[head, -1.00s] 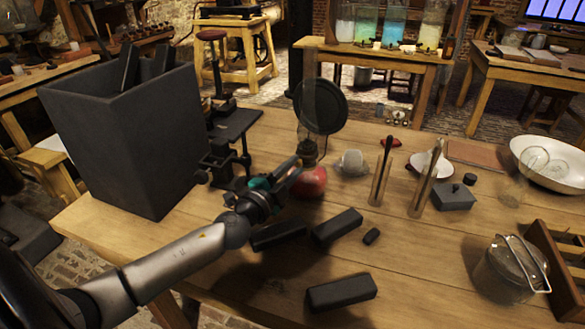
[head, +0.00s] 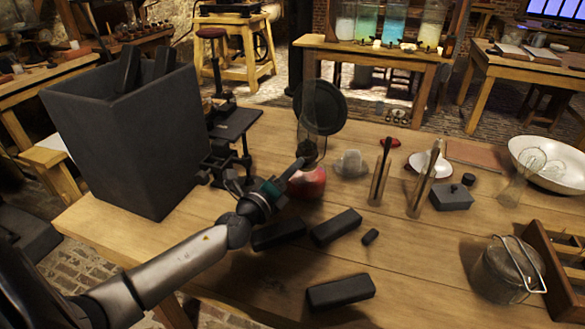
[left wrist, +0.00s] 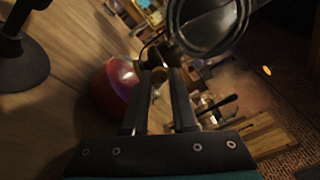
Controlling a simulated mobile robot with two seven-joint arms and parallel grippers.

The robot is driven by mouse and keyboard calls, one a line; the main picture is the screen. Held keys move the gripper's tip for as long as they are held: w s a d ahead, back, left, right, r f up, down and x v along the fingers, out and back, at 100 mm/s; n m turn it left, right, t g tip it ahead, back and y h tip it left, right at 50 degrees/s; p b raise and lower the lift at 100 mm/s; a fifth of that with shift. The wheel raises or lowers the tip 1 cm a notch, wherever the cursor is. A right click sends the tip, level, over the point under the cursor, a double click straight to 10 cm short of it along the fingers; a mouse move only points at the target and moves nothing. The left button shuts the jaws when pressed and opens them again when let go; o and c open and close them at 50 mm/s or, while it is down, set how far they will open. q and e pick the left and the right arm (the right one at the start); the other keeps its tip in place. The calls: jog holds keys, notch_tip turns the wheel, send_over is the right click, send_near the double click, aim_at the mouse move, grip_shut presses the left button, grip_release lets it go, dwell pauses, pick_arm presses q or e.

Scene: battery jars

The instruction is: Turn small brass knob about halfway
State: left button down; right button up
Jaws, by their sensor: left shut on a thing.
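An oil lamp with a red glass base (head: 308,184) and a clear chimney (head: 321,107) stands on the wooden table, with a dark round disc behind it. My left gripper (head: 299,164) reaches the lamp's burner from the left, just above the red base. In the left wrist view the red base (left wrist: 115,85) is left of the fingers. The small brass knob (left wrist: 160,73) shows as a yellowish spot between the fingertips (left wrist: 160,80), which are shut on it. The knob is hidden in the head view. My right gripper is not in view.
A tall dark bin (head: 130,140) stands left of my arm. Dark blocks (head: 337,227) lie in front of the lamp. A whitish cup (head: 350,164) is right of it. A lidded metal pot (head: 505,270) is at front right.

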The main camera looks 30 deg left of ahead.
pick_arm(q)
jog(key=shift+m, duration=2.2)
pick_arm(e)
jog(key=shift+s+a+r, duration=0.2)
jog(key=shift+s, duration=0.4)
pick_arm(q)
jog(key=c, duration=0.7)
grip_release()
